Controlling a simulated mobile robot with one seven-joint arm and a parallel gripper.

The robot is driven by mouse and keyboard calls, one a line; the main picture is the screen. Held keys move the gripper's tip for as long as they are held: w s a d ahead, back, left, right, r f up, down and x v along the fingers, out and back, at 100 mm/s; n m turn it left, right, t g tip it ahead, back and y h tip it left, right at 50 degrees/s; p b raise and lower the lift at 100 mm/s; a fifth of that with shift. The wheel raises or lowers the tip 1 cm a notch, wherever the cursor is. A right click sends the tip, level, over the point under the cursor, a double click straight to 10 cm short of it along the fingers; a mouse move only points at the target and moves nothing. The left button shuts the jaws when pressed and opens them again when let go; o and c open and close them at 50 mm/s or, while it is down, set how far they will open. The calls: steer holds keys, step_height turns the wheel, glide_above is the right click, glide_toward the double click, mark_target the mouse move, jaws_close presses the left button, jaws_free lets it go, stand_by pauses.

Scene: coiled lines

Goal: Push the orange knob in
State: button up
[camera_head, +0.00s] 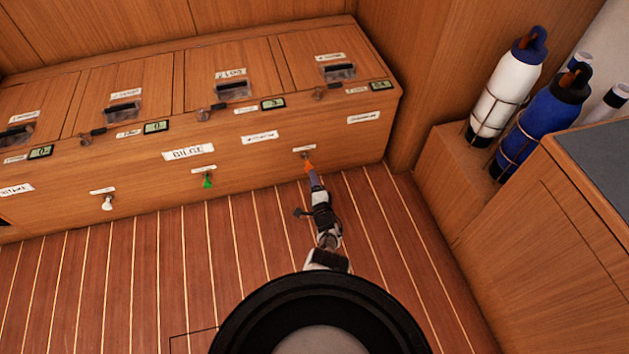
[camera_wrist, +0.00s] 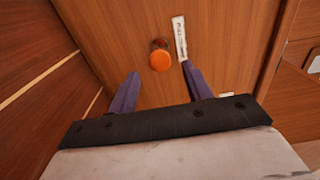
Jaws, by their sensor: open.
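The orange knob (camera_wrist: 160,61) stands out from the wooden front panel of the bench, next to a small white label. In the head view the orange knob (camera_head: 308,163) is at the right end of the row of knobs, just past my gripper's tips. My gripper (camera_wrist: 156,84) is open, its two purple fingers apart, pointing at the panel. The knob shows between and beyond the fingertips in the wrist view. In the head view my gripper (camera_head: 315,180) partly covers the area just below the knob, and I cannot tell whether it touches it.
A green knob (camera_head: 207,181) and a white knob (camera_head: 107,203) are on the same panel to the left. Small displays and latches line the bench's top edge. Bottles in wire holders (camera_head: 506,88) stand at the right. The striped floor (camera_head: 130,280) is clear.

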steer(key=shift+w+d+r, duration=0.15)
steer(key=shift+r, duration=0.05)
steer(key=c, duration=0.4)
steer(key=w+d+m+h+p, duration=0.1)
steer(key=d+r+m+g+h+p, duration=0.1)
steer(key=m+h+p, duration=0.1)
steer(key=w+d+r+m+h+p, duration=0.1)
steer(key=m, duration=0.1)
steer(key=shift+w+d+r+g+h+p, duration=0.1)
steer(key=shift+w+d+g+h+p, duration=0.05)
steer(key=shift+w+g+h+p, duration=0.2)
jaws_close()
steer(key=s+a+r+m+g+p, duration=0.2)
steer(key=s+r+m+g+p, duration=0.65)
steer(key=m+g+p, duration=0.35)
steer(key=w+a+f+m+b, duration=0.1)
steer(key=w+f+b, duration=0.7)
steer(key=b, duration=1)
steer(key=shift+a+f+t, duration=0.45)
steer(key=shift+a+f, duration=0.05)
steer(key=shift+a, duration=0.25)
